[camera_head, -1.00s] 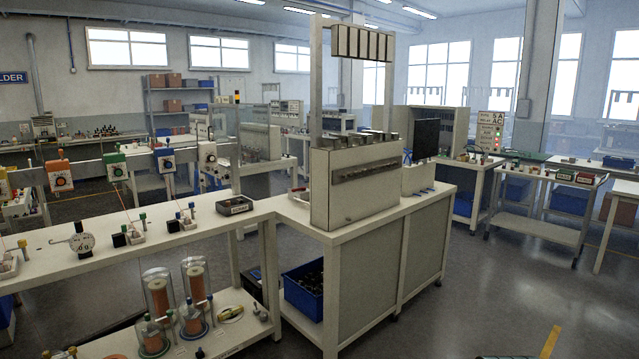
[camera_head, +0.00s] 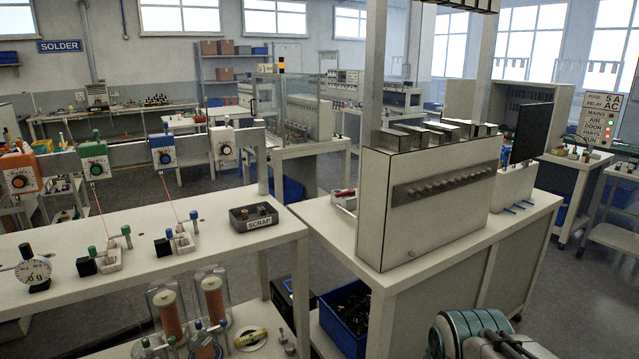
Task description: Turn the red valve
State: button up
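I cannot make out a red valve in this view. Part of my own arm, with teal rings and grey housing, shows at the bottom right edge. My gripper's fingers are not in view, so I cannot see whether they are open or shut. On the left bench, a rail carries boxes with round dials: an orange box (camera_head: 20,171), a green box (camera_head: 94,162), a blue box (camera_head: 164,152) and a white box (camera_head: 223,146). Red strands run down from some of them.
A white cabinet (camera_head: 420,225) stands on the nearer bench, with a blue bin (camera_head: 345,318) below. A grey SCRAP tray (camera_head: 253,218) and a dial gauge (camera_head: 34,269) sit on the left bench (camera_head: 150,268). Glass-covered orange coils (camera_head: 169,312) stand lower down. Open floor (camera_head: 572,310) lies right.

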aim_at(349, 192)
jog(key=u, duration=0.4)
jog(key=i, duration=0.8)
jog(key=u, duration=0.85)
jog(key=i, duration=0.8)
jog(key=z, duration=0.75)
jog(key=i, duration=0.65)
jog(key=z, duration=0.55)
